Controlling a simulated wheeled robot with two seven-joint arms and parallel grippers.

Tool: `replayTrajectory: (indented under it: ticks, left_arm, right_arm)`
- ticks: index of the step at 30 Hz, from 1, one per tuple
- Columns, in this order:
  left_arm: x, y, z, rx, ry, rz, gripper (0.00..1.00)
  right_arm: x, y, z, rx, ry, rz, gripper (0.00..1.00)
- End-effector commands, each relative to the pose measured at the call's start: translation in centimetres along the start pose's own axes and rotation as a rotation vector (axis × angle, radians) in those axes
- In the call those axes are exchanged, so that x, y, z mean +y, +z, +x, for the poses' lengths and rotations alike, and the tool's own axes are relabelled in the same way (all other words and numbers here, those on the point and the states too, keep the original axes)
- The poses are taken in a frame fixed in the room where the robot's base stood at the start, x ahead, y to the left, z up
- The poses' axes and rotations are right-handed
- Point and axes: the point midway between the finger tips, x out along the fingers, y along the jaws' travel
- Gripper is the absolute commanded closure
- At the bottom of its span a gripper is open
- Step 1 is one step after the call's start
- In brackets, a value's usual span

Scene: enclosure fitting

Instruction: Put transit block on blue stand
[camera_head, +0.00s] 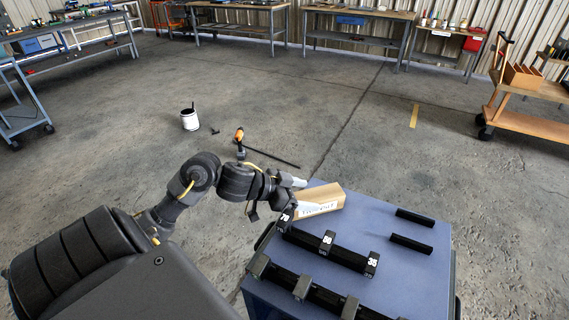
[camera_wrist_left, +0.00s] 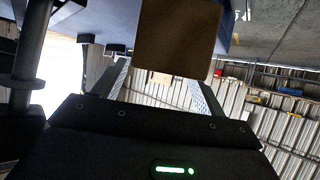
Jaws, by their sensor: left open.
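The transit block (camera_head: 320,203) is a long tan cardboard-like block with a white label on its side. It lies on the back left part of the blue stand (camera_head: 375,210), a blue-topped surface. My left gripper (camera_head: 291,184) is at the left end of the block. In the left wrist view the brown end of the block (camera_wrist_left: 178,38) fills the space past the two fingers. The left gripper (camera_wrist_left: 158,78) is open, and I cannot tell whether a finger touches the block. My right gripper is not in view.
Two black bars (camera_head: 412,241) lie on the right of the blue top. Black rails with number-marked blocks (camera_head: 326,244) run along its front left. A white can (camera_head: 189,119) and an orange-handled tool (camera_head: 240,139) are on the floor. Workbenches line the back wall.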

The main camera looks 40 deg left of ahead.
Motion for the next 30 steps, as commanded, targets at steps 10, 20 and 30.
replayTrajectory:
  ticks: [10,20,30]
  left_arm:
    - [0.1,0.1,-7.3,-0.006,0.001,0.004,0.28]
    - [0.0,0.0,-9.9,-0.001,0.001,0.0,0.28]
    - [0.0,0.0,-9.9,0.0,0.001,0.0,0.28]
  right_arm:
    - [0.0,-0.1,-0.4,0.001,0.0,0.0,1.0]
    - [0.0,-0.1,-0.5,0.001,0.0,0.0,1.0]
    - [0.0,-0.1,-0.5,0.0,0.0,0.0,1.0]
